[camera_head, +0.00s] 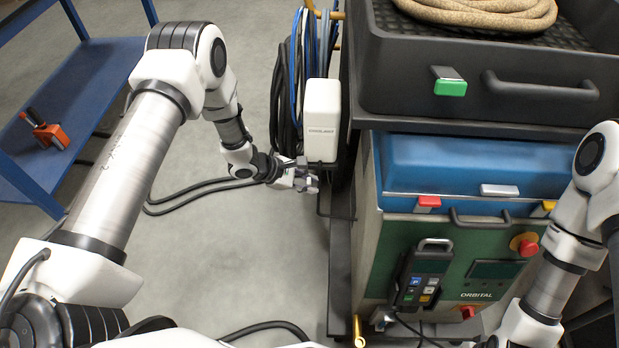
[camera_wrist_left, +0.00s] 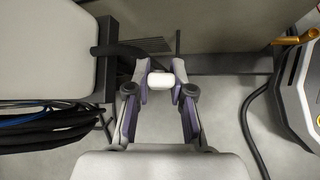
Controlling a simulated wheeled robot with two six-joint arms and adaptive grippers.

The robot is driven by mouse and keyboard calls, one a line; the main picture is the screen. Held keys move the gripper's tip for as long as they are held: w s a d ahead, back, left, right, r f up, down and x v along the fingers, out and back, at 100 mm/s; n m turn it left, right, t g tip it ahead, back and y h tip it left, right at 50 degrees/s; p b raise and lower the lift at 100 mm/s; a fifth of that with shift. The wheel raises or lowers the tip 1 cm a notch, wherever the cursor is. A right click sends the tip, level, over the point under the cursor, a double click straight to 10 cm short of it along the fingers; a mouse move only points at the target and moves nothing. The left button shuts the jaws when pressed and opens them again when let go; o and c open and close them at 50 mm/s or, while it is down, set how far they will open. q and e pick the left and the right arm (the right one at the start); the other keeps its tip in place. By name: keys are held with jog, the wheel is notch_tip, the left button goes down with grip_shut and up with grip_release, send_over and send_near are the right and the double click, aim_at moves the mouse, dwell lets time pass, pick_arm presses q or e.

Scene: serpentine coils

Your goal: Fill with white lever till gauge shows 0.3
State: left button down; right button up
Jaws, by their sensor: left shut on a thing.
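The white coolant tank (camera_head: 322,118) hangs beside the dark cart in the head view. Its pale wall (camera_wrist_left: 45,50) fills the upper left of the left wrist view. My left gripper (camera_head: 307,182) is just below the tank. In the left wrist view its fingers (camera_wrist_left: 160,74) are closed around the sides of the small white lever end (camera_wrist_left: 161,81). In the head view the gripper hides the lever. I cannot make out a gauge or its reading in either view. My right arm shows at the right edge, but its gripper does not show.
Black and blue hoses (camera_head: 291,85) hang left of the tank. The green-fronted welding unit (camera_head: 475,250) stands to the right, under a black tray (camera_head: 440,70). A blue bench (camera_head: 85,80) with an orange tool (camera_head: 48,133) is at left. Grey floor between is mostly clear.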

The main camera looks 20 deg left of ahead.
dwell(0.3)
pick_arm(q)
jog(key=c, duration=1)
grip_release()
jog(key=shift+w+f, duration=0.1)
jog(key=v, duration=1.2)
